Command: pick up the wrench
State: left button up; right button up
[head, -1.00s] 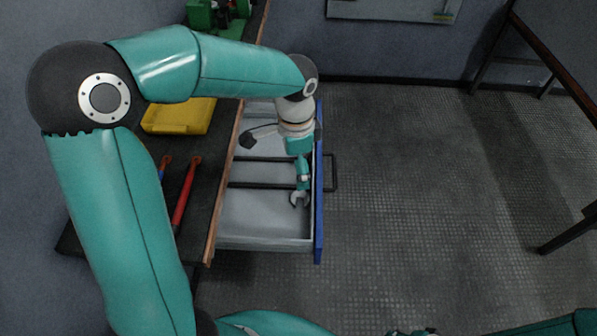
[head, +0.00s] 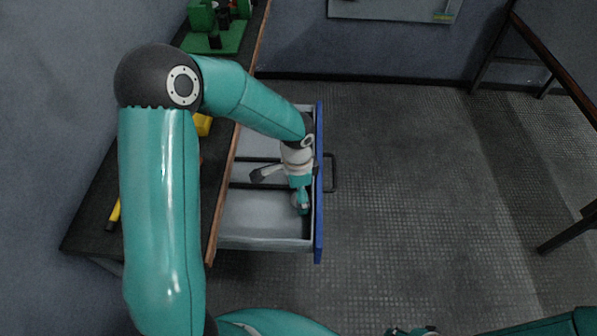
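The open drawer (head: 262,215) has a grey inside, dark dividers and a blue front. My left gripper (head: 301,196) points down into it, close against the inner side of the blue front. The wrench is almost wholly hidden under this gripper. Only a small grey patch shows at the fingertips, and I cannot tell if it is the wrench's jaw. Whether the fingers are open or closed on anything is not clear. My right gripper (head: 411,331) shows only in part at the bottom edge, away from the drawer.
A dark workbench (head: 95,222) with a wooden edge stands left of the drawer. It carries a green fixture (head: 215,30) and a yellow tray (head: 203,125), mostly behind my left arm. A yellow-handled tool (head: 114,216) lies at its near end.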

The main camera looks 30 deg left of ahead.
pick_arm(q)
jog(key=shift+f+b, duration=0.2)
jog(key=shift+b, duration=0.15)
dwell(0.5)
jog(key=shift+s+f, duration=0.1)
jog(key=c, duration=1.8)
